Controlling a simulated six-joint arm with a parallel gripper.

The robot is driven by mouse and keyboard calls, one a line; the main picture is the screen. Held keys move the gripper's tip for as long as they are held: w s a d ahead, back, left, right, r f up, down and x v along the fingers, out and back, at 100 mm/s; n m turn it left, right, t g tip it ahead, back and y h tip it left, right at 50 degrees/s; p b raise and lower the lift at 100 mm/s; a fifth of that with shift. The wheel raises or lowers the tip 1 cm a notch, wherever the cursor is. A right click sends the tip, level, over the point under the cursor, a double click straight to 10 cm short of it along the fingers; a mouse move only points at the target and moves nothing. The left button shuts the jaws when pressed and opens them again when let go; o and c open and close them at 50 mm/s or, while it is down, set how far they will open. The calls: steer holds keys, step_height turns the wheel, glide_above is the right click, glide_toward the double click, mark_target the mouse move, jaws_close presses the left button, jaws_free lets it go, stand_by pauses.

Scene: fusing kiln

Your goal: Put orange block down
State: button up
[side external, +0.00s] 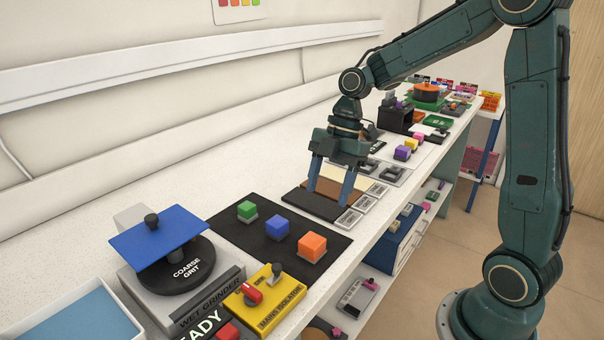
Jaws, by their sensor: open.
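The orange block (312,246) sits on the black mat (262,262) on the bench, at the right end of a row with a blue block (277,228) and a green block (247,210). My gripper (331,194) is open and empty. Its two blue fingers point down over a dark and brown board behind the mat, apart from the orange block. I cannot tell whether the fingertips touch the board.
A grinder (180,268) with a blue plate (158,236) over it and a yellow mains isolator box (266,296) stand in front of the mat. Small grey tiles (349,217) lie right of my gripper. Purple and yellow blocks (404,151) stand farther back.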

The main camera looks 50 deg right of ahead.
steer(key=s+a+r+m+t+h, duration=0.1)
steer(key=s+r+m, duration=0.3)
steer(key=s+m, duration=0.4)
steer(key=s+r+m+t+h, duration=0.3)
steer(key=s+r+m+t, duration=0.1)
steer(key=s+m, duration=0.5)
steer(key=shift+s+a, duration=0.25)
steer(key=shift+a, duration=0.1)
stand_by(0.7)
